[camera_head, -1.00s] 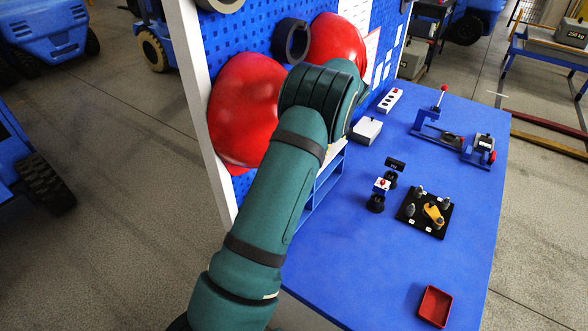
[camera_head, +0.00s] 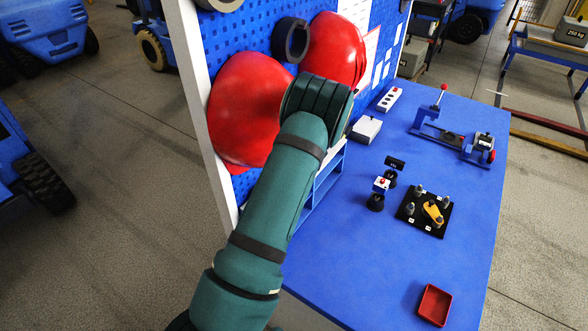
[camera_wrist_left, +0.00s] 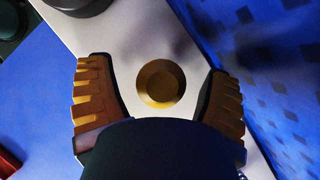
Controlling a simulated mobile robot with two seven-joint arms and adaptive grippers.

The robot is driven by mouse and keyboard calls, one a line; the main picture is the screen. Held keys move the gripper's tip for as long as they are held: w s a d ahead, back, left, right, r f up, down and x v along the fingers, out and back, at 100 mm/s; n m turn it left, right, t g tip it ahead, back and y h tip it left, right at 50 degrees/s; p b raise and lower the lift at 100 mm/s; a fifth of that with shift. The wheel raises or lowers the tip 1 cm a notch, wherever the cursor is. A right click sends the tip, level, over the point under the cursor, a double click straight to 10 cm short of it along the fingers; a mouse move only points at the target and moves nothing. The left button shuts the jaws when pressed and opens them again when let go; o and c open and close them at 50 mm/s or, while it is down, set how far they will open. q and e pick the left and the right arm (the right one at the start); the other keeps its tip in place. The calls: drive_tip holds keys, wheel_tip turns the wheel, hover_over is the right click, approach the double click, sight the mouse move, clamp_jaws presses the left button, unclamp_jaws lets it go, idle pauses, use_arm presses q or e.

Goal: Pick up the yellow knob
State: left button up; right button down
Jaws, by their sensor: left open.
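A round yellow knob (camera_wrist_left: 161,83) shows in the left wrist view, on a pale grey surface (camera_wrist_left: 125,30). My left gripper (camera_wrist_left: 157,72) is open, with one finger to each side of the knob. Gaps show between the knob and both fingers, so neither touches it. How far the fingers are above the surface I cannot tell. In the head view my left arm hides the gripper, and I do not see the knob there. My right gripper is in neither view.
A blue pegboard with red domes (camera_head: 247,110) stands beside my arm. The blue table (camera_head: 370,270) holds a black plate (camera_head: 408,223) with a yellow lever (camera_head: 432,211), a red tray (camera_head: 434,305), a white box (camera_head: 366,129) and blue fixtures. The table's front is mostly clear.

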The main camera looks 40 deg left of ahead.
use_arm(q)
drive_tip(key=c, duration=1.3)
drive_tip(key=shift+o, duration=0.2)
drive_tip(key=shift+r, duration=0.15)
drive_tip(key=shift+r, duration=0.6)
drive_tip(key=w+d+b, duration=0.1)
drive_tip(key=w+d, duration=1)
drive_tip(key=w, duration=0.3)
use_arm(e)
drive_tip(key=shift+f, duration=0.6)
use_arm(q)
drive_tip(key=shift+d, duration=0.1)
